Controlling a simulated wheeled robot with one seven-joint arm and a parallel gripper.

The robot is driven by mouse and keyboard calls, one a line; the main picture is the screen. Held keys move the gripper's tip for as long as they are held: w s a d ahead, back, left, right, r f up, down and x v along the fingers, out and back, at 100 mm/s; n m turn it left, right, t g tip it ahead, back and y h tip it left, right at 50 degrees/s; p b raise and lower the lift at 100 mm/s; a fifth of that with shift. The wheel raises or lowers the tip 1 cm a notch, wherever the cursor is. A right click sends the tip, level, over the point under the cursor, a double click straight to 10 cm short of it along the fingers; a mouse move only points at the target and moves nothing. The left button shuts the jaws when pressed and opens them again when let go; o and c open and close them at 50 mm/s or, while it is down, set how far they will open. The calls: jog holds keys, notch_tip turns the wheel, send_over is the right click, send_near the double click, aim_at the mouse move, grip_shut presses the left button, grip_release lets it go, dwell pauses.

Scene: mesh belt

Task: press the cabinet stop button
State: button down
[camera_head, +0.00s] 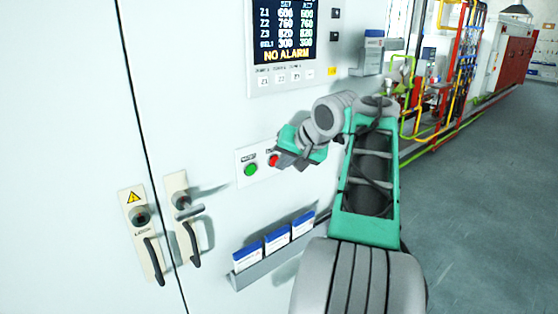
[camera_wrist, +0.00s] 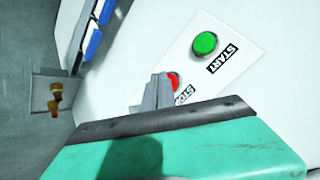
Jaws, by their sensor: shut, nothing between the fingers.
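The red stop button (camera_head: 273,160) sits on a white plate (camera_head: 241,181) on the cabinet door, to the right of the green start button (camera_head: 250,169). My gripper (camera_head: 281,160) is shut and empty, right in front of the red button and partly hiding it in the head view. In the wrist view, the fingertips of my gripper (camera_wrist: 160,78) overlap the left part of the stop button (camera_wrist: 174,81). The green button (camera_wrist: 204,43), with its START label, is up and to the right. I cannot tell whether the fingertips touch the red button.
A display panel (camera_head: 252,80) reading NO ALARM is above the buttons. Below is a tray (camera_head: 244,279) with blue-and-white booklets (camera_head: 277,240). Door handles (camera_head: 190,243) stick out at the left. Open floor (camera_head: 480,200) lies to the right.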

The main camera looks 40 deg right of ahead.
jog(key=shift+w, duration=0.3)
dwell(0.5)
jog(key=shift+s, duration=0.85)
jog(key=shift+s, duration=0.1)
jog(key=s+p, duration=0.1)
jog(key=s, duration=0.3)
jog(key=shift+s+d, duration=0.1)
jog(key=shift+s, duration=0.3)
